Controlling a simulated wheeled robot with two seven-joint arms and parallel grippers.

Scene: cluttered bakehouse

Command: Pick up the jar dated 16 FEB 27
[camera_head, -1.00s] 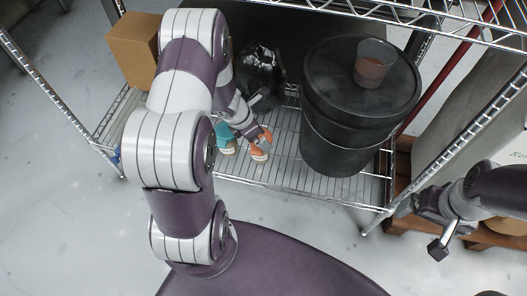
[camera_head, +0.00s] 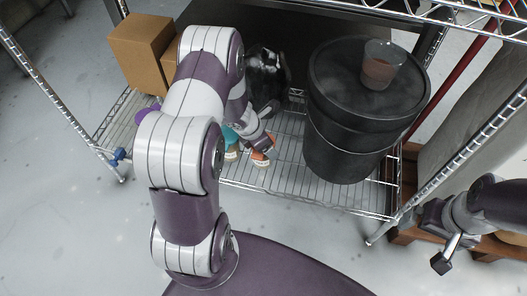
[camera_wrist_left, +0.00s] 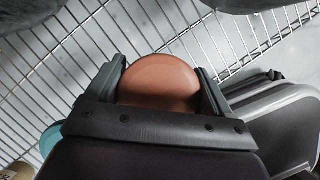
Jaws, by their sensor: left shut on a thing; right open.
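An orange-brown jar (camera_head: 261,160) is at the wire shelf's front, partly hidden by my left gripper (camera_head: 266,141). In the left wrist view its round top (camera_wrist_left: 160,82) sits between the two fingers of my left gripper (camera_wrist_left: 160,72), which is shut on it. I cannot tell whether it touches the shelf. A teal jar (camera_head: 231,142) stands just left of it; its edge shows in the left wrist view (camera_wrist_left: 50,140). No date is legible on either jar. My right gripper (camera_head: 433,238) is open and empty at the right, outside the shelf.
A large black bin (camera_head: 350,150) stands right of the jars with a clear cup (camera_head: 382,65) of brown contents on its lid. A shiny black bag (camera_head: 265,80) lies behind. Cardboard boxes (camera_head: 139,50) stand at the left. Shelf posts and an upper wire shelf (camera_head: 470,15) frame the space.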

